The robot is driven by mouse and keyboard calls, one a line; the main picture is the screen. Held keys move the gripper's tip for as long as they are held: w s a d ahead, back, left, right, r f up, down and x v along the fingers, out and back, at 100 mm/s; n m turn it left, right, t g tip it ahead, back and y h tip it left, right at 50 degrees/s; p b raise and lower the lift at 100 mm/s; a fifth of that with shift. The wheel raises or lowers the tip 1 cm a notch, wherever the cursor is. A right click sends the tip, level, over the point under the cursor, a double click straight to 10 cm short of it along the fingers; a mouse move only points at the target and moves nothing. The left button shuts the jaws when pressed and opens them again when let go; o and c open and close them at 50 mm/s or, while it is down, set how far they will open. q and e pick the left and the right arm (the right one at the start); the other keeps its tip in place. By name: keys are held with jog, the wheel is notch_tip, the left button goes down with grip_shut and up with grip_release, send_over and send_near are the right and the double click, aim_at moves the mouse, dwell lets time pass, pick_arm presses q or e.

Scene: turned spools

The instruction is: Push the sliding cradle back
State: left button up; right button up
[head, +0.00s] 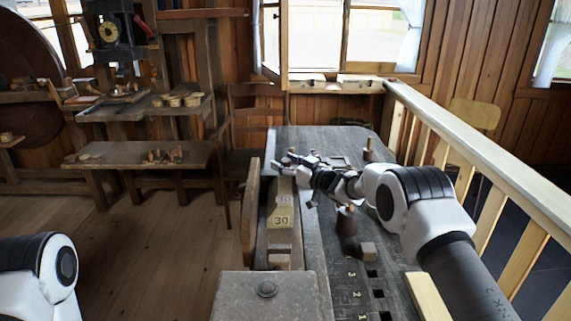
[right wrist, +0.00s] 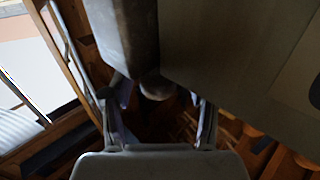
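A long dark workbench (head: 342,146) runs away from me. A narrow wooden trough lies along its left side, with an upright board (head: 251,212) as its left wall. In the trough sit pale wooden pieces, one marked 30 (head: 281,219) with a smaller number behind it; I cannot tell which piece is the sliding cradle. My right gripper (head: 290,162) is over the far part of the trough, beyond the numbered pieces. In the right wrist view its fingers (right wrist: 162,118) stand apart, with a rounded dark end near their tips. My left gripper is out of view.
A dark post with a wooden block (head: 367,252) and numbered square holes lie right of the trough. A pale railing (head: 480,150) borders the right; a chair (head: 256,120) stands behind.

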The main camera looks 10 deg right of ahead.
jog(key=v, duration=1.2)
